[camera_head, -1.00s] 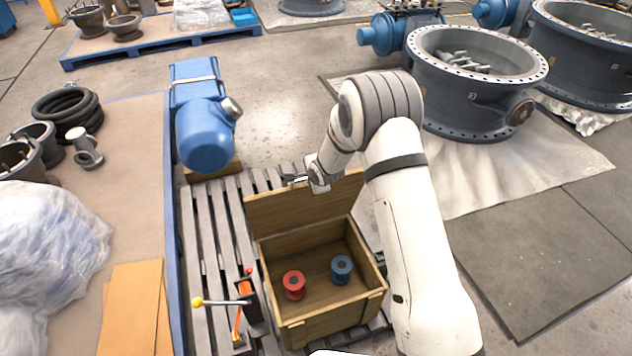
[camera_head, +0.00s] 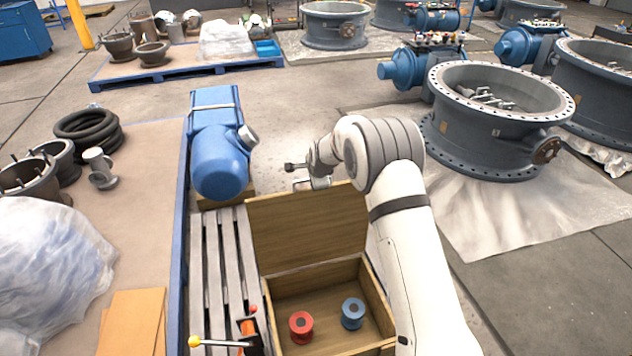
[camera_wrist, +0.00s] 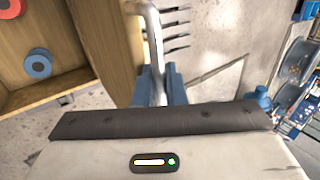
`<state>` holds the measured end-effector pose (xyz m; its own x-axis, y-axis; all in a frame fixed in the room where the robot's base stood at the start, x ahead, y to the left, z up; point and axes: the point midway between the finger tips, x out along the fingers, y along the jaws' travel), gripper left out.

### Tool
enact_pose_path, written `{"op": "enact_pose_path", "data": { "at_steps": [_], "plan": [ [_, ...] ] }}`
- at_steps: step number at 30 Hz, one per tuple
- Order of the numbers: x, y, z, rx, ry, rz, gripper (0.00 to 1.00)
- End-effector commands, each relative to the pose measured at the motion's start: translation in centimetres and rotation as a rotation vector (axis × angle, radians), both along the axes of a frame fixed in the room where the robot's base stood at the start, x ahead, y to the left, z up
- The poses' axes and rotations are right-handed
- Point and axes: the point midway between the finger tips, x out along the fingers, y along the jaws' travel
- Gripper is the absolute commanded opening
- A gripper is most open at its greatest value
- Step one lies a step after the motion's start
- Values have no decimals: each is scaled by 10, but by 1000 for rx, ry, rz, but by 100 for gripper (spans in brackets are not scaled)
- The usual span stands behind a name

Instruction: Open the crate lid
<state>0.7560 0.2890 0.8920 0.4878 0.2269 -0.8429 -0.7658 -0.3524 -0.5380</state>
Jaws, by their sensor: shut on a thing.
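The wooden crate (camera_head: 379,306) stands on a grey slatted pallet, its front cut off by the lower picture edge. Its lid (camera_head: 305,228) stands raised at the back edge, leaving the inside uncovered. A red spool (camera_head: 301,328) and a blue spool (camera_head: 352,314) stand inside. In the wrist view the blue fingers of my gripper (camera_wrist: 160,88) are shut on a bent metal handle (camera_wrist: 153,35), beside the lid's wooden panel (camera_wrist: 103,45). In the head view my gripper (camera_head: 306,181) is at the lid's top edge; its fingertips are too small to read there.
A blue motor-like unit (camera_head: 218,160) stands close behind and left of the lid. An orange lever with a yellow knob (camera_head: 195,341) is left of the crate. A large grey flanged valve ring (camera_head: 490,135) stands on sheeting at the right. Bare floor lies behind the lid.

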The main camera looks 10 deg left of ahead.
Motion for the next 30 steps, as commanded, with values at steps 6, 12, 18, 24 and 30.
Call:
{"op": "enact_pose_path", "data": {
  "at_steps": [6,12,18,24,30],
  "plan": [
    [-1,6,1,2,0,6,0],
    [-2,8,1,3,-1,7,0],
    [-1,7,1,2,-1,7,25],
    [-1,4,0,1,0,4,28],
    [-2,2,3,0,0,4,28]
  ]
}}
